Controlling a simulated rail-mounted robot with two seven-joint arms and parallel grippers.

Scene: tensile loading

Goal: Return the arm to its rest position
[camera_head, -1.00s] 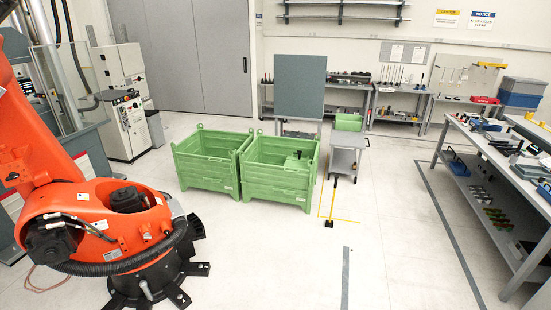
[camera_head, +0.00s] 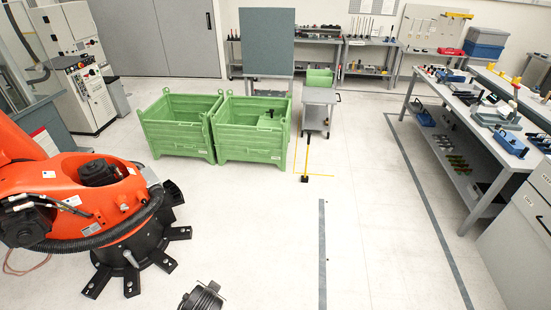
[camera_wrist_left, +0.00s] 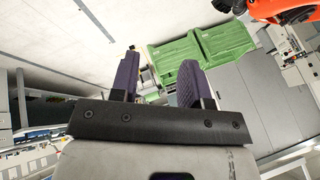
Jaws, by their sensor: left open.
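My left gripper (camera_wrist_left: 160,70) shows in the left wrist view, with its two purple-padded fingers apart. The gap between the fingers is empty. Beyond the fingertips, at a distance, are the green crates (camera_wrist_left: 188,55) and the pale floor (camera_wrist_left: 60,45). In the head view neither gripper can be made out. A dark ribbed part shows at the bottom edge there, and I cannot tell what it belongs to. My right gripper is in neither view.
A large orange robot arm (camera_head: 95,195) stands at left. Two green crates (camera_head: 178,140) (camera_head: 250,145) stand mid-floor beside a grey trolley (camera_head: 318,97). A long workbench (camera_head: 470,130) with tools is at right, and a grey cabinet (camera_head: 520,240) is in front of it. The middle floor is clear.

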